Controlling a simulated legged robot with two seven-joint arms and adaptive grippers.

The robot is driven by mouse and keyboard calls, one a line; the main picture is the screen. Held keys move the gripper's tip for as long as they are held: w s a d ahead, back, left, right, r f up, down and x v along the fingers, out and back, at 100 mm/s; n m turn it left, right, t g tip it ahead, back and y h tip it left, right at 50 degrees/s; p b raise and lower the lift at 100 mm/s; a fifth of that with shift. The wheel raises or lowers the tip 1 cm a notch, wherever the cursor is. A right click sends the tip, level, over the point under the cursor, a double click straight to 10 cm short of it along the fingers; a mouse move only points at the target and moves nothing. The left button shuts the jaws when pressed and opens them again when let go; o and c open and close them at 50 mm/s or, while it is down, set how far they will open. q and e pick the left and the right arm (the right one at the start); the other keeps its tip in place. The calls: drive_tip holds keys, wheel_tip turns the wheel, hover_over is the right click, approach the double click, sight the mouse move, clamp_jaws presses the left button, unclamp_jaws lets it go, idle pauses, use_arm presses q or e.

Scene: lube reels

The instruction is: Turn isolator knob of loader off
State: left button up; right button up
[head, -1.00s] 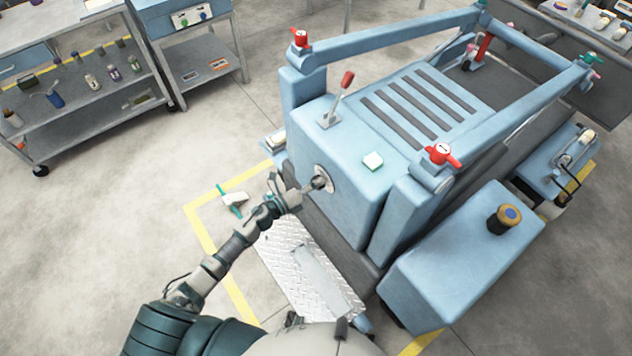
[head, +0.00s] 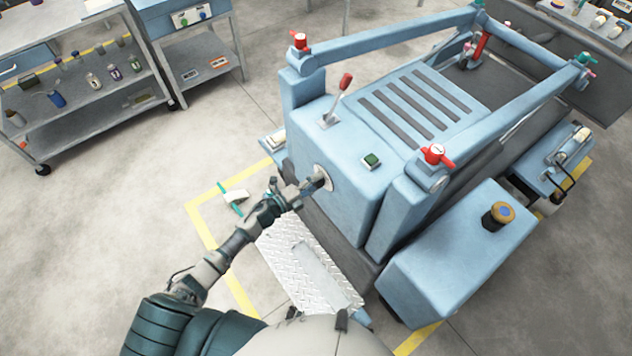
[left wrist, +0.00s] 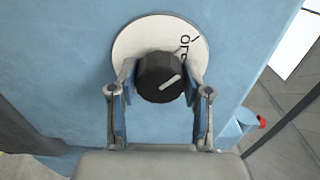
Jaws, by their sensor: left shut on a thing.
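The blue loader (head: 340,212) stands in the middle of the head view. Its isolator knob (left wrist: 162,78) is black and round with a white pointer line, on a round white plate (left wrist: 135,42) with dark lettering partly hidden. The line is slanted, its upper end to the right in the left wrist view. My left gripper (head: 314,186) is at the knob on the loader's front face, its fingers (left wrist: 160,100) shut on the knob's two sides. In the head view the gripper covers the knob. My right gripper is not in view.
A square button (head: 371,160) on the loader's top shows dark green. A red-topped lever (head: 345,82) and red valve handles (head: 436,155) stand on the loader. A tread plate (head: 300,262) lies below the knob.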

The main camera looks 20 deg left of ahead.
use_arm(q)
drive_tip(key=shift+w+a, duration=0.1)
drive_tip(key=shift+a, duration=0.1)
drive_tip(key=o, duration=1.2)
drive_tip(key=shift+f, duration=0.1)
drive_tip(key=shift+c, duration=0.2)
drive_tip(key=shift+a, duration=0.1)
drive_tip(key=v, duration=1.2)
drive_tip(key=shift+w+f, duration=0.1)
drive_tip(key=shift+f, duration=0.05)
